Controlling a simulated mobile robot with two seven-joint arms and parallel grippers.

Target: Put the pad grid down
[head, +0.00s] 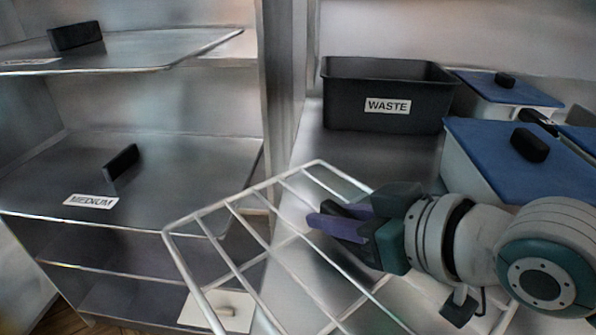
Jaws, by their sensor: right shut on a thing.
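The pad grid (240,197) is a pale wire rack with a rectangular frame and crossing bars. It hangs tilted in the lower middle of the head view, in front of the steel counter, and runs off the bottom edge. My right gripper (335,222), with purple and dark fingers, comes in from the right and is shut on the pad grid. Its fingers and wrist hide part of the grid's right side. I cannot tell whether the grid touches the counter. My left gripper is not in view.
A black bin labelled WASTE (345,105) stands on the steel counter (315,145). Blue-lidded containers (480,150) stand at the right. At the left, steel shelves include one labelled MEDIUM (60,165), with a black block (121,167). A cream panel (235,322) shows below the grid.

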